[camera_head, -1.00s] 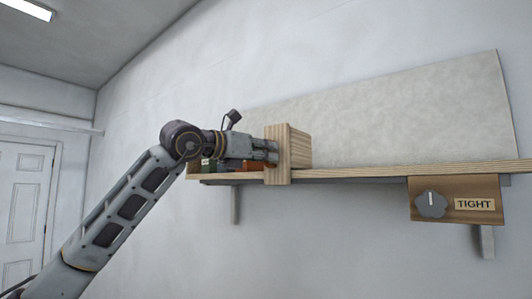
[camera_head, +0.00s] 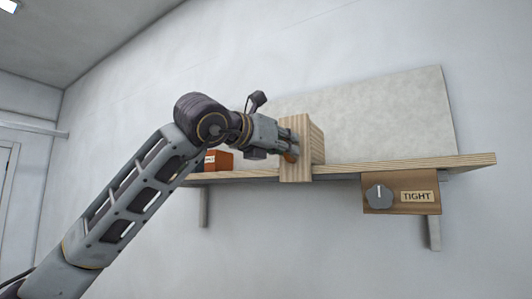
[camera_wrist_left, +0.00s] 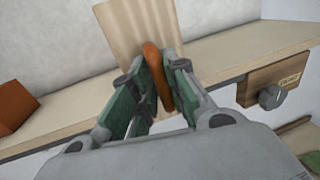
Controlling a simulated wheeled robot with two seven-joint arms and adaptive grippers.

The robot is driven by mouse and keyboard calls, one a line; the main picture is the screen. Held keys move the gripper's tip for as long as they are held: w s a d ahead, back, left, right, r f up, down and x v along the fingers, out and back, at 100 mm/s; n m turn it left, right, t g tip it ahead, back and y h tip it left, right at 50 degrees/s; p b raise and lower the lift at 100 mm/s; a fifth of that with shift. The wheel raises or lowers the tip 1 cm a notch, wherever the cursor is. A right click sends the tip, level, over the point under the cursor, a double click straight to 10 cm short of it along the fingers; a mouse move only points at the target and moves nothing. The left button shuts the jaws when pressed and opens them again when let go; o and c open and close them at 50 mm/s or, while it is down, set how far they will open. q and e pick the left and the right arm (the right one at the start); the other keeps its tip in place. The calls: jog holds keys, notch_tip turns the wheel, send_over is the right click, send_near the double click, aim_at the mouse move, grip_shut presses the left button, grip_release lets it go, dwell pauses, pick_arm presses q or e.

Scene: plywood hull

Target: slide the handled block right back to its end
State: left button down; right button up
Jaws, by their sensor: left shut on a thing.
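The light wooden handled block (camera_head: 297,167) stands upright on the long wooden shelf (camera_head: 400,167), around the middle of what shows of it. Its orange-brown handle (camera_head: 291,156) faces my left gripper (camera_head: 287,146). In the left wrist view the block (camera_wrist_left: 120,30) is ahead of my left gripper (camera_wrist_left: 160,82), whose green-padded fingers are shut on the handle (camera_wrist_left: 157,78), one on each side. My right gripper is in neither view.
A red-orange box (camera_head: 219,160) stands on the shelf left of the block, with a gap between. Right of the block the shelf top is clear to its right end. A wooden plate with a grey knob (camera_head: 379,196) and a "TIGHT" label (camera_head: 418,196) hangs below the front edge.

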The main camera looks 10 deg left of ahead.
aim_at(301, 141)
pick_arm(q)
jog(key=d, duration=0.1)
jog(key=s+d, duration=0.1)
jog(key=shift+d, duration=0.3)
jog(key=shift+s+d+r, duration=0.1)
jog(key=shift+s+d, duration=0.05)
jog(key=shift+d, duration=0.2)
jog(key=shift+s, duration=0.1)
jog(key=c, duration=1.7)
grip_release()
jog(key=shift+o, duration=1.1)
jog(key=shift+d, duration=0.3)
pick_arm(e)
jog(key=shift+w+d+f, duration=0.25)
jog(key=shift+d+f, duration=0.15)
